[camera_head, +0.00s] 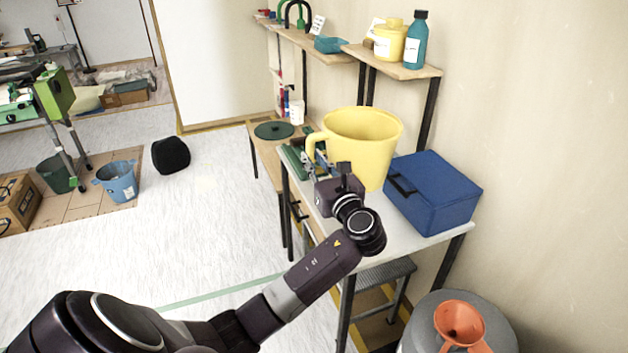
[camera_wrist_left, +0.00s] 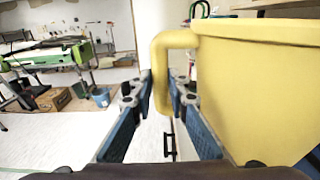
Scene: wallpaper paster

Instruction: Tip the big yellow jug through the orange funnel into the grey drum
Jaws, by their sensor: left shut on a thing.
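The big yellow jug (camera_head: 362,140) is upright at the white table in the head view; I cannot tell if its base touches the tabletop. My left gripper (camera_head: 318,165) is at the jug's left side, on its handle. In the left wrist view the two blue fingers (camera_wrist_left: 161,95) stand on both sides of the yellow handle (camera_wrist_left: 160,70), shut on it, with the jug body (camera_wrist_left: 262,90) to the right. The orange funnel (camera_head: 460,323) sits on top of the grey drum (camera_head: 420,325) at the bottom right of the head view. My right gripper is not in view.
A blue box (camera_head: 432,190) stands on the white table (camera_head: 433,243) close to the jug's right. Shelves (camera_head: 395,64) with bottles hang above. A grey step stool (camera_head: 385,275) is under the table, near the drum.

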